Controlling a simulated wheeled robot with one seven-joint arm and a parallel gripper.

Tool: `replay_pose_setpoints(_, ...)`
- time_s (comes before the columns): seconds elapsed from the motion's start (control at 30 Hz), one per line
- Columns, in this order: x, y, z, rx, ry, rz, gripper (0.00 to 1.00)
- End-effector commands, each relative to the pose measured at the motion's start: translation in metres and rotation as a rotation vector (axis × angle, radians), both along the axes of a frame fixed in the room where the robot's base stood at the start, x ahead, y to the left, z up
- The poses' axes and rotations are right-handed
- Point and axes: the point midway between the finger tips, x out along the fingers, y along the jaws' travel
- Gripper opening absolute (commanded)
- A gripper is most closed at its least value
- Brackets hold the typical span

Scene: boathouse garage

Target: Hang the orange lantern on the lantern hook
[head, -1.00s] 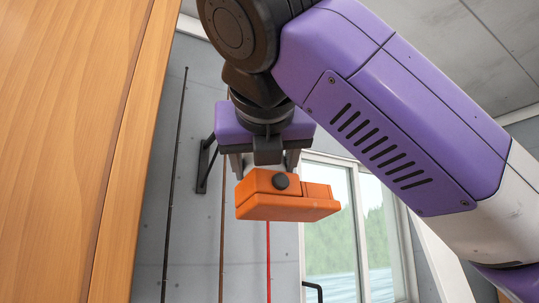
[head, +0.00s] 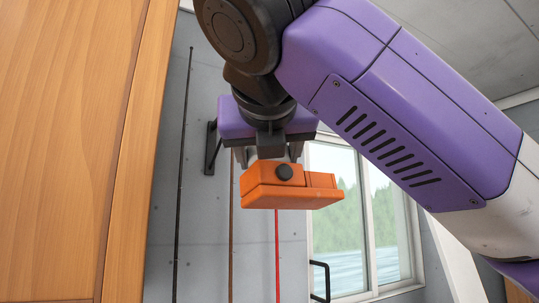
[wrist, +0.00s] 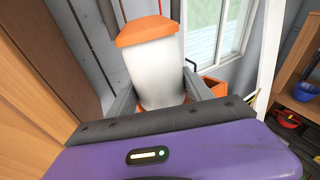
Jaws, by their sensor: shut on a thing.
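The orange lantern (head: 292,187) is held under my gripper (head: 268,156) in the head view, its orange base seen from below with a dark round knob. In the wrist view its white body (wrist: 155,72) and orange end show between the two grey fingers of my gripper (wrist: 158,95). The gripper is shut on the lantern, in the air in front of the grey wall. A black bracket (head: 211,148) is fixed to the wall, partly hidden behind my gripper. I cannot tell for sure whether it is the lantern hook.
A large wooden panel (head: 70,150) fills the left side, close to the arm. Thin rods, one red (head: 277,255), stand along the wall. A window (head: 365,220) and a black curved handle-like piece (head: 321,281) are to the right. The wrist view shows a wooden shelf (wrist: 292,75) at right.

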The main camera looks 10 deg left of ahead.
Motion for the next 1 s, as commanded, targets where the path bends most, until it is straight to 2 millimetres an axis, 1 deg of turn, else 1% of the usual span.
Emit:
replay_pose_setpoints(0.07, 0.000, 0.000, -0.001, -0.001, 0.003, -0.001, 0.03)
replay_pose_setpoints(0.1, 0.000, 0.000, -0.001, -0.001, 0.004, -0.001, 0.61)
replay_pose_setpoints(0.17, 0.000, 0.000, -0.001, -0.001, 0.004, -0.001, 0.73)
replay_pose_setpoints(0.2, 0.000, 0.000, -0.001, -0.001, 0.003, -0.001, 0.81)
replay_pose_setpoints(0.23, 0.000, 0.000, -0.001, -0.001, 0.003, -0.001, 0.85)
replay_pose_setpoints(0.57, 0.000, 0.000, -0.002, -0.002, 0.005, -0.001, 0.85)
replay_pose_setpoints(0.67, -0.004, 0.000, -0.001, -0.001, 0.002, 0.000, 0.85)
replay_pose_setpoints(0.77, -0.015, -0.002, 0.000, 0.000, 0.001, -0.001, 0.85)
replay_pose_setpoints(1.0, -0.054, -0.006, 0.007, -0.001, -0.001, -0.001, 0.85)
